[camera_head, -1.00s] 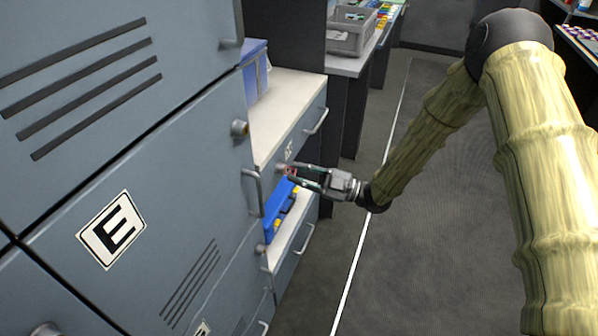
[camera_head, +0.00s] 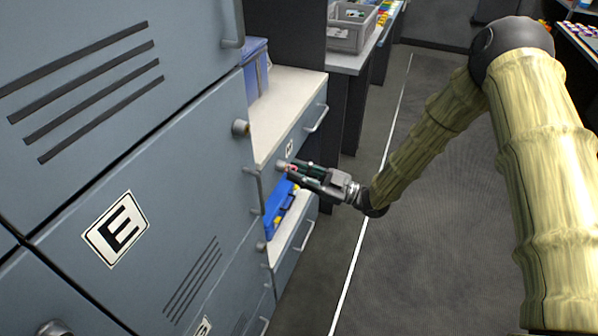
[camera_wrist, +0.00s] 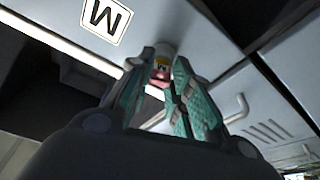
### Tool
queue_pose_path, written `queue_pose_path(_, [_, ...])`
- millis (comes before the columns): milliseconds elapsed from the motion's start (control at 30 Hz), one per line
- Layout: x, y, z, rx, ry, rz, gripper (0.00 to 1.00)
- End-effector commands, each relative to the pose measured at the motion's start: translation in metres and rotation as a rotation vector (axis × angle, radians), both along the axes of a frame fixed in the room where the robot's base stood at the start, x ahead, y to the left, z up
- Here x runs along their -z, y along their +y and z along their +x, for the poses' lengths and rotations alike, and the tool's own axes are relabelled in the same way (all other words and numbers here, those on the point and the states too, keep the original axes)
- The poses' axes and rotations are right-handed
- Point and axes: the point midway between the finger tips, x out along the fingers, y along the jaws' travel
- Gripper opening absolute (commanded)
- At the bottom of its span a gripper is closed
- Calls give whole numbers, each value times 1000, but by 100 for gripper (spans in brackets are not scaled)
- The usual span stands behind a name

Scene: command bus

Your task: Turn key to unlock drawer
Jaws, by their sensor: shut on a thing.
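The key (camera_wrist: 159,74) shows as a small red piece between my fingertips at the lock (camera_wrist: 163,52) in the wrist view. My gripper (camera_head: 291,170) is shut on the key in front of the grey drawer (camera_head: 306,130), and it also shows in the wrist view (camera_wrist: 160,80). The lock shows as a round pale knob beside the fingertips in the head view. The drawer front carries a white label and a bar handle (camera_head: 317,119). The fingers hide most of the key, so I cannot tell how far it is turned.
A blue box (camera_head: 279,207) sits in an open space below the drawer. A large grey cabinet door marked E (camera_head: 117,229) stands at the left. A grey bin (camera_head: 352,30) is on the far counter. The aisle floor (camera_head: 430,250) is clear.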

Motion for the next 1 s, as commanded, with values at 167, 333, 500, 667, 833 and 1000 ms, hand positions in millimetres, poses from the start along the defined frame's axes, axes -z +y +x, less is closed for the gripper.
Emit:
queue_pose_path(167, [-2, 0, -1, 1, 79, 26, 3])
queue_pose_path(333, [-2, 1, -2, 0, 228, 75, 3])
queue_pose_path(500, [0, 1, -2, 0, 296, 97, 3])
queue_pose_path(667, [0, 1, -2, -1, 299, 98, 3])
queue_pose_path(833, [-1, 1, -2, 0, 317, 103, 3])
queue_pose_path(1000, [0, 1, -2, 0, 369, 120, 35])
